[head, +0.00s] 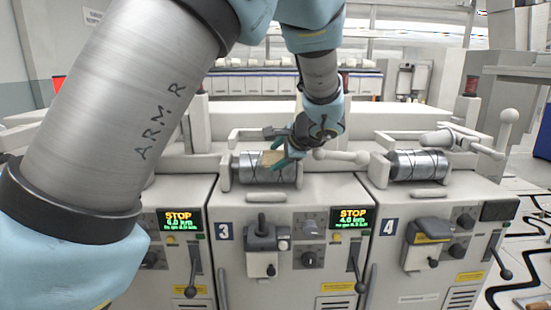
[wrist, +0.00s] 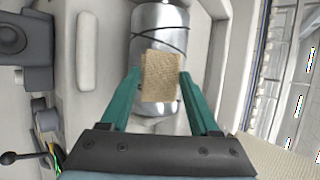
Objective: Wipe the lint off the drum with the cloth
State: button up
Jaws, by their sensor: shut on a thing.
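The drum (head: 249,172) is a metal cylinder lying across the top of unit 3. Dark lines run around it. In the wrist view the drum (wrist: 150,20) runs up the middle, with dark curved lines above the cloth; I cannot tell whether any lint is on it. My gripper (head: 277,158) is over the right part of the drum. Its teal fingers are shut on a tan woven cloth (wrist: 161,78), which lies between their tips and over the drum. I cannot tell if the cloth touches the drum.
Unit 4 on the right has a similar drum (head: 419,164) with a pale handle beside it. A pale lever with a knob (head: 340,156) lies close right of my gripper. Unit 3's front has a lever box (head: 266,238) and a lit STOP display (head: 352,217).

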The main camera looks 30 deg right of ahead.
jog(key=shift+s+d+f, duration=0.15)
jog(key=shift+s+f, duration=0.05)
jog(key=shift+s, duration=0.15)
jog(key=shift+w+a+b, duration=0.15)
jog(key=shift+a+b, duration=0.25)
jog(key=shift+a, duration=0.05)
jog(key=shift+w+a+r, duration=0.1)
jog(key=shift+w+a, duration=0.15)
jog(key=shift+a, duration=0.2)
jog(key=shift+w+a+b, duration=0.5)
jog(key=shift+a+b, duration=0.1)
jog(key=shift+a, duration=0.3)
jog(key=shift+w+a+b, duration=0.5)
jog(key=shift+a+b, duration=0.1)
jog(key=shift+a, duration=0.25)
jog(key=p, duration=0.2)
send_near(252, 161)
jog(key=a, duration=0.2)
jog(key=shift+a+r, duration=0.35)
jog(key=shift+r, duration=0.05)
jog(key=shift+w+b, duration=0.1)
jog(key=shift+b, duration=0.2)
